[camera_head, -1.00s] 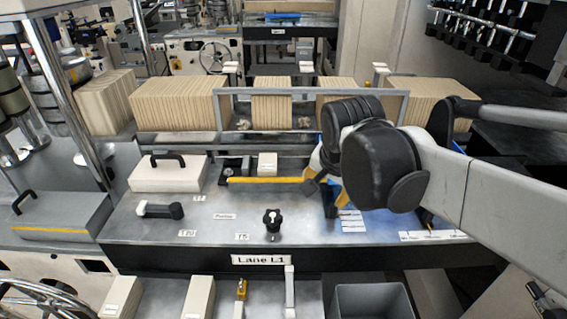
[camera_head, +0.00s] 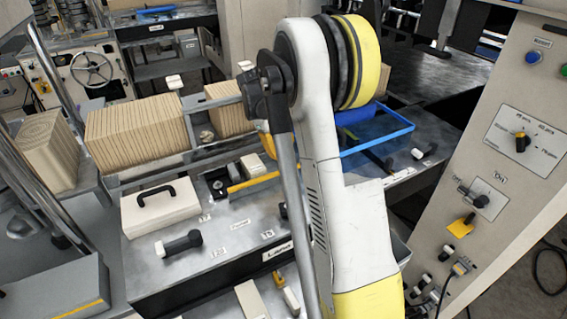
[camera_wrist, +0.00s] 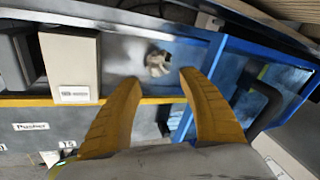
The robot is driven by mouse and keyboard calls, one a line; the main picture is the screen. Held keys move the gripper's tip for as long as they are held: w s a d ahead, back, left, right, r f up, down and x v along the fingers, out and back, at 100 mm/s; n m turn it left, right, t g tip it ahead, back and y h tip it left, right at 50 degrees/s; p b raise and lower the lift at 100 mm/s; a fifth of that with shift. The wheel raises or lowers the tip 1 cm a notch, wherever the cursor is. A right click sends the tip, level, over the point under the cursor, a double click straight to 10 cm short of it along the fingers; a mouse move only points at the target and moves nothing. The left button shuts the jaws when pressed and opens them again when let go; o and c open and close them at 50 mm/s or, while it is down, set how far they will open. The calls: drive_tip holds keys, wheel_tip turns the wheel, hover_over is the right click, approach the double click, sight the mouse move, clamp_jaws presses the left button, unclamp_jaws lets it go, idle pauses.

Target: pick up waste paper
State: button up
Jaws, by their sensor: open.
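A crumpled scrap of pale waste paper (camera_wrist: 158,63) lies on the grey metal surface in the wrist view, behind the yellow bar. My gripper (camera_wrist: 162,80) is open, its two yellow fingers spread apart. The paper is ahead of the fingertips, in line with the gap between them, and nothing is held. Whether the fingers touch the surface I cannot tell. In the head view my arm hides most of the gripper. A small pale lump (camera_head: 207,134) shows there between the paper stacks; I cannot tell whether it is the same scrap.
A blue-framed tray (camera_head: 382,143) lies right of my arm; blue edges stand close beside the right finger in the wrist view. A labelled white box (camera_wrist: 72,68) is to the left. A yellow bar (camera_head: 250,183) crosses the bench. A control panel (camera_head: 505,150) stands at right.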

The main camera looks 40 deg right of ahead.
sight(287, 159)
drive_tip(key=b+x, duration=0.1)
drive_tip(key=x, duration=0.6)
drive_tip(key=shift+w, duration=0.15)
drive_tip(key=c, duration=0.6)
